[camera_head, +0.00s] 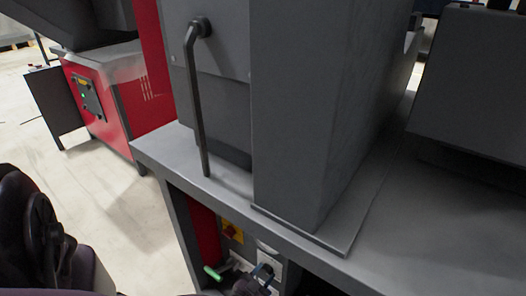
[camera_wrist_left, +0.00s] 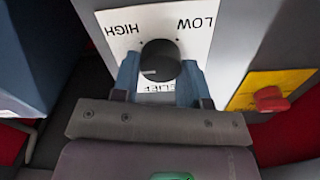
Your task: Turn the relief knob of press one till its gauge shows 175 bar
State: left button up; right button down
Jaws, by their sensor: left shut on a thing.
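In the left wrist view the black round relief knob (camera_wrist_left: 160,59) sits on a white plate (camera_wrist_left: 198,42) marked HIGH and LOW, which appears upside down. The fingers of my left gripper (camera_wrist_left: 159,78) are shut on the knob, one on each side. In the head view my left gripper (camera_head: 263,272) is low at the front of the press, under the table edge, and the knob cannot be made out there. I cannot make out a gauge reading in either view. My right gripper is in neither view.
A yellow plate with a red switch (camera_wrist_left: 270,98) is close to the right of the knob in the left wrist view. The grey table edge (camera_head: 232,208) overhangs my gripper. A long dark lever (camera_head: 196,100) hangs above. A red machine (camera_head: 112,95) stands at the left.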

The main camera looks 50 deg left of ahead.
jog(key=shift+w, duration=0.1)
pick_arm(q)
jog(key=o, duration=0.9)
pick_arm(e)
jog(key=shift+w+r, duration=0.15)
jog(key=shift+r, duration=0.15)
pick_arm(q)
jog(key=shift+s, duration=0.15)
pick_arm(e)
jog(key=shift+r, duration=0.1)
pick_arm(q)
jog(key=shift+s+d, duration=0.1)
jog(key=shift+s, duration=0.25)
jog(key=shift+p+v, duration=1.1)
jog(key=shift+v, duration=3.8)
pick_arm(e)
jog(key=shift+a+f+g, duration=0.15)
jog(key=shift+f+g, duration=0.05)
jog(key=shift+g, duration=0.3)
